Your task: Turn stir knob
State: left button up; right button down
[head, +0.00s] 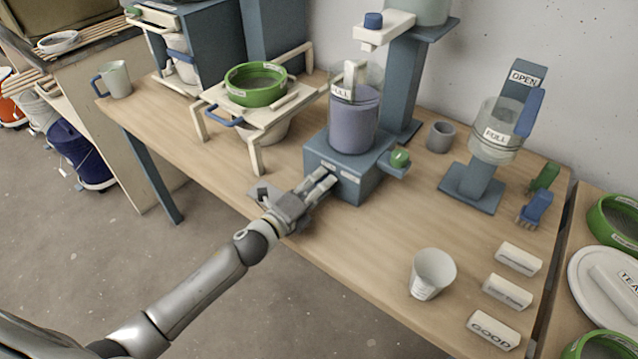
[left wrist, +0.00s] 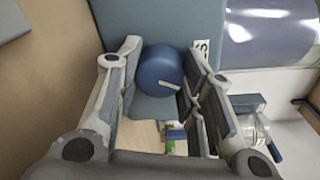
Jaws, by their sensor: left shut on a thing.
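The stirring machine has a blue-grey base (head: 352,182) on the table, with a clear vessel of lilac-grey glaze (head: 353,120) on top. My left gripper (head: 325,182) reaches the front face of the base, beside small white labels. In the left wrist view a round blue stir knob (left wrist: 162,72) lies between the two fingers of my left gripper (left wrist: 166,58), which is shut on it. The fingers hide the knob in the head view. My right gripper is not in view.
A green knob (head: 399,158) sticks out at the base's right. A stand with a green-rimmed sieve (head: 256,84) is to the left. The front middle of the table is clear.

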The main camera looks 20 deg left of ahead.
pick_arm(q)
jog(key=shift+n, duration=0.4)
jog(key=o, duration=1)
jog(key=shift+o, duration=0.2)
jog(key=v, duration=1.2)
